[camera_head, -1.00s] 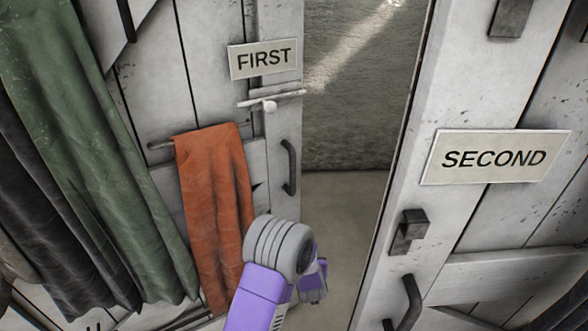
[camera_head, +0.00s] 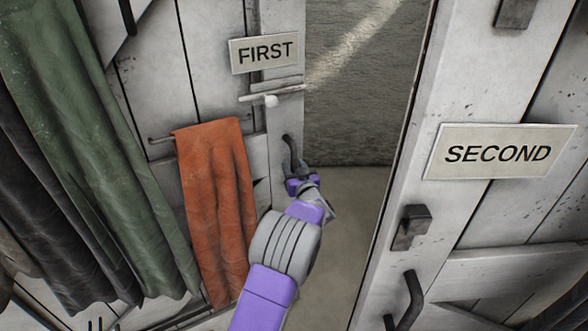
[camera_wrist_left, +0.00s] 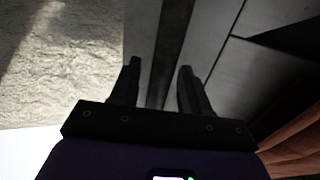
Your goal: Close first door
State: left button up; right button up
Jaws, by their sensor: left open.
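The first door (camera_head: 205,60) is a worn white plank door with a "FIRST" sign (camera_head: 264,52), at the left in the head view. It stands open beside a gap. Its dark handle (camera_head: 288,143) is near its right edge, partly hidden by my left gripper (camera_head: 292,168). The gripper is at the handle's height; I cannot tell whether it touches it. In the left wrist view the fingers (camera_wrist_left: 160,85) are apart, with the door's edge (camera_wrist_left: 150,45) ahead of them. A light bolt (camera_head: 270,98) sits under the sign. My right gripper is not in view.
An orange cloth (camera_head: 216,210) hangs from a bar on the first door. Green (camera_head: 95,150) and dark curtains hang at far left. The second door (camera_head: 500,230), with its sign (camera_head: 500,152) and handle (camera_head: 408,302), stands at right. The gap shows bare floor and a rough wall (camera_head: 360,100).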

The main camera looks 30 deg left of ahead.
pick_arm(q)
jog(key=shift+w, duration=0.1)
grip_shut()
jog(key=shift+d, duration=0.1)
dwell(0.3)
